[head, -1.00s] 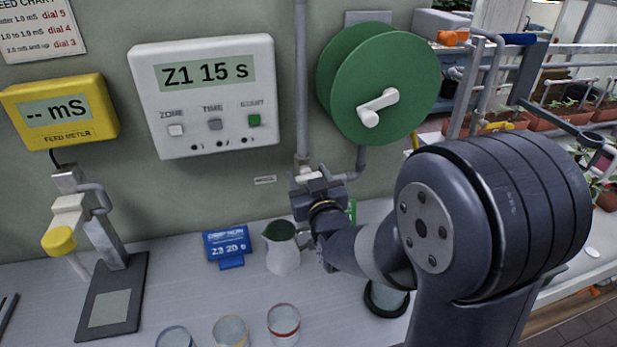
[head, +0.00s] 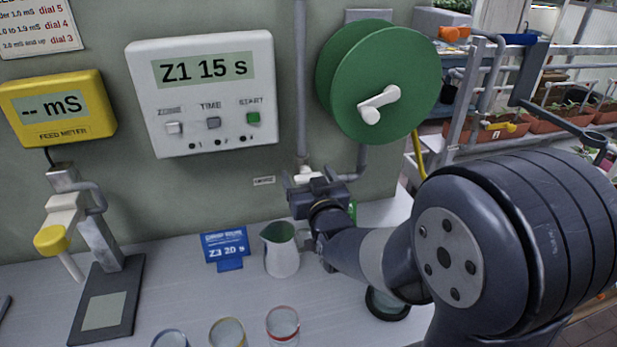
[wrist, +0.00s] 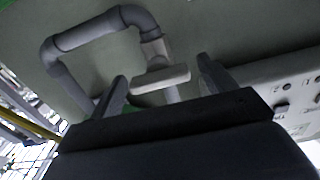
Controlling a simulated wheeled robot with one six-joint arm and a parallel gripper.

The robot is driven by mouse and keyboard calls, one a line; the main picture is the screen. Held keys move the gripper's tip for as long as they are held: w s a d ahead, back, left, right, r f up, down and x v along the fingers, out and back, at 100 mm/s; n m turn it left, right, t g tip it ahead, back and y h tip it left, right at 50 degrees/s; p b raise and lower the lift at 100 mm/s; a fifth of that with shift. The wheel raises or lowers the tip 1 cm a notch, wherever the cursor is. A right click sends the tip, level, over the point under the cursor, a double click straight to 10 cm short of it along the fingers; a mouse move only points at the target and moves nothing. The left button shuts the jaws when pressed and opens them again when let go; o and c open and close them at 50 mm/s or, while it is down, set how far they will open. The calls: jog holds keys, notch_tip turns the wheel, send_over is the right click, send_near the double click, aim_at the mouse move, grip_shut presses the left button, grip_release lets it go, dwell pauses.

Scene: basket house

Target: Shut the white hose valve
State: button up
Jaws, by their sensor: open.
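The white hose valve (head: 304,174) is on the grey pipe at the wall, below the green hose reel. Only a small part of it shows behind my gripper (head: 309,177) in the head view. In the wrist view the valve's pale bar-shaped handle (wrist: 161,77) lies crosswise, with a grey pipe entering its body from above. My gripper's two fingers stand apart on either side of the handle in that picture, and the gripper (wrist: 162,70) is open and empty. I see no clear contact, and cannot tell how far the fingertips are from the handle.
The green hose reel (head: 372,82) with a white crank hangs above. A white control box (head: 203,110) and a yellow meter (head: 58,108) are on the wall to the left. A pitcher (head: 282,252), blue sign (head: 226,246) and several cups stand on the bench below.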

jog(key=s+d+b, duration=0.1)
jog(key=s+d, duration=0.1)
jog(key=s, duration=0.8)
jog(key=shift+s+b, duration=0.35)
jog(key=w, duration=0.3)
jog(key=w+a+p, duration=0.1)
jog(key=w, duration=0.3)
jog(key=w+a+p, duration=0.1)
jog(key=w, duration=0.2)
jog(key=shift+w, duration=0.35)
jog(key=shift+s, duration=0.1)
